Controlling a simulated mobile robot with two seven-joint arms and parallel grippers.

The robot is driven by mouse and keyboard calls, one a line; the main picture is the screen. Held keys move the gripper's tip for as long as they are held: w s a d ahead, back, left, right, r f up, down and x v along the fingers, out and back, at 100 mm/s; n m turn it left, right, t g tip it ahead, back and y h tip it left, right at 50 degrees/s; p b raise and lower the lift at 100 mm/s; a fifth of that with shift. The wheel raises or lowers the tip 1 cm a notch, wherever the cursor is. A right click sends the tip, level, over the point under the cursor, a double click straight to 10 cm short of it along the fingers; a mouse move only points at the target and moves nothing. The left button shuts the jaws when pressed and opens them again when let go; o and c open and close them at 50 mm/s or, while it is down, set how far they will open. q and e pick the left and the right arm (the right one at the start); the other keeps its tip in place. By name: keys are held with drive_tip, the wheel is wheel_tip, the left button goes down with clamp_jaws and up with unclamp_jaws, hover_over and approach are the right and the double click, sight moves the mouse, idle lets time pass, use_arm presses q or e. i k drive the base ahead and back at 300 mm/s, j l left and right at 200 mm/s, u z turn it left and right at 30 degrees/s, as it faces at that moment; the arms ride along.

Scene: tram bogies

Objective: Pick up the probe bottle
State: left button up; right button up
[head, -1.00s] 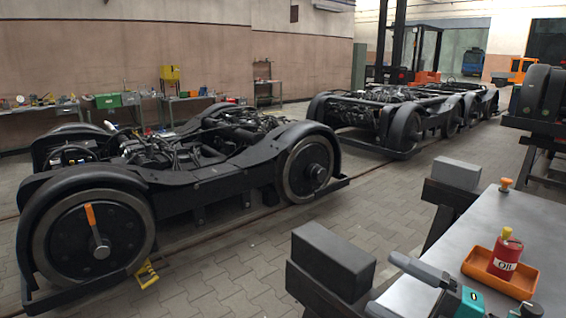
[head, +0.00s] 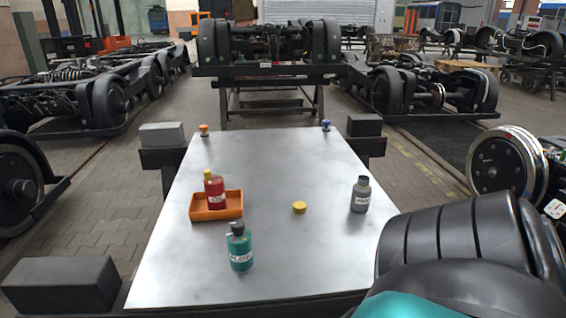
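The grey bottle (head: 361,195) with a dark cap and white label stands at the right. The teal bottle (head: 240,248) with a black cap stands at the front left. The red bottle (head: 214,190) with a yellow cap stands in an orange tray (head: 232,208). The label print is too small for me to read surely which one is the probe bottle. Neither of my grippers is in view. No bottle is being touched by a gripper.
A yellow cap-like disc (head: 299,208) lies mid-table. An orange knob (head: 204,130) and a blue knob (head: 326,125) stand at the far corners. A large black ribbed form with teal covers the lower right and hides the near right table corner. Bogies stand behind.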

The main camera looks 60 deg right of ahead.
sight(362, 192)
drive_tip(key=z, duration=2.4)
drive_tip(key=l+u, duration=0.2)
drive_tip(key=u, duration=0.15)
